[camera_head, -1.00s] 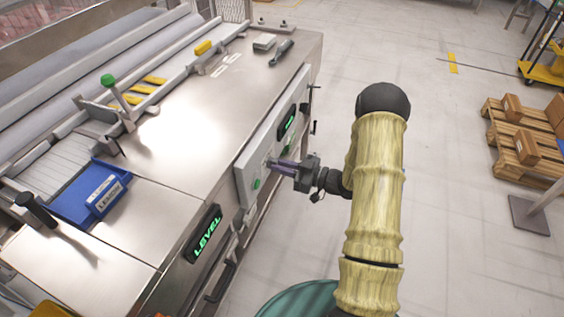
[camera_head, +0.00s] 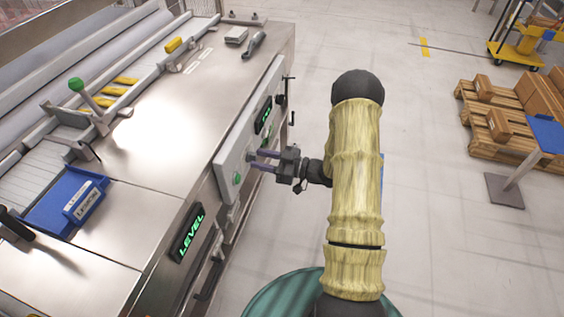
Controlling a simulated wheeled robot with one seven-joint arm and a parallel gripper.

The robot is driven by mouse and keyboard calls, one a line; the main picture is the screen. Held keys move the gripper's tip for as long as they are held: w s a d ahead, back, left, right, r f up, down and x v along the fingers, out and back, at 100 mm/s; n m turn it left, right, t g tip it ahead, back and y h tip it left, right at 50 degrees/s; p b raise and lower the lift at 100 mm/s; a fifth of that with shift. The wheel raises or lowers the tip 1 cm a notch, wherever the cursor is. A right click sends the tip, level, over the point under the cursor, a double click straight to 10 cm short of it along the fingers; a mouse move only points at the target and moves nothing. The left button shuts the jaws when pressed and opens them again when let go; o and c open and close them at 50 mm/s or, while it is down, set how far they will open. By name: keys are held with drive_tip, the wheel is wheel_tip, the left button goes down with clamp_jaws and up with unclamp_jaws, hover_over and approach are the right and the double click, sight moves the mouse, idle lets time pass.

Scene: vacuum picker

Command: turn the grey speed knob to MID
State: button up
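The light grey control panel (camera_head: 227,160) is on the machine's side, with a green button (camera_head: 237,178) low on its face and a small lit green display (camera_head: 265,115) higher up. My gripper (camera_head: 254,160) reaches the panel from the right. Its two purple fingers are apart, with a gap between them, and their tips are at or very near the panel face. A small grey shape, likely the speed knob (camera_head: 250,157), shows at the fingertips. I cannot tell whether the fingers touch it. The knob's pointer and any MID mark are too small to read.
A lit LEVEL display (camera_head: 192,236) and a dark handle (camera_head: 209,279) are lower on the machine's side. A blue bin (camera_head: 66,205) sits on its top. Clear floor (camera_head: 430,150) lies right of my arm, with pallets of boxes (camera_head: 510,120) beyond.

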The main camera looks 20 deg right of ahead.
drive_tip(key=v, duration=1.7)
drive_tip(key=shift+p, duration=0.4)
drive_tip(key=w+a+r+m+h, duration=0.3)
drive_tip(key=w+r+m+h, duration=0.25)
drive_tip(key=w+h, duration=0.55)
drive_tip(key=s+a+r+m+g+h, duration=0.1)
drive_tip(key=s+a+r+m+g, duration=0.2)
drive_tip(key=s, duration=0.4)
drive_tip(key=s+a+r+m+g+h+p, duration=0.1)
drive_tip(key=s+a+g, duration=0.1)
drive_tip(key=s+a, duration=0.4)
drive_tip(key=s+a+r+m+g+h, duration=0.1)
drive_tip(key=s+a+r+g+h, duration=0.15)
drive_tip(key=s, duration=0.65)
wheel_tip(320, 180, up, 21)
drive_tip(key=p, duration=2.1)
drive_tip(key=shift+w+y+p, duration=0.3)
drive_tip(key=shift+y+p, duration=0.05)
drive_tip(key=shift+y, duration=0.1)
drive_tip(key=shift+a+g, duration=0.15)
drive_tip(key=shift+g, duration=0.1)
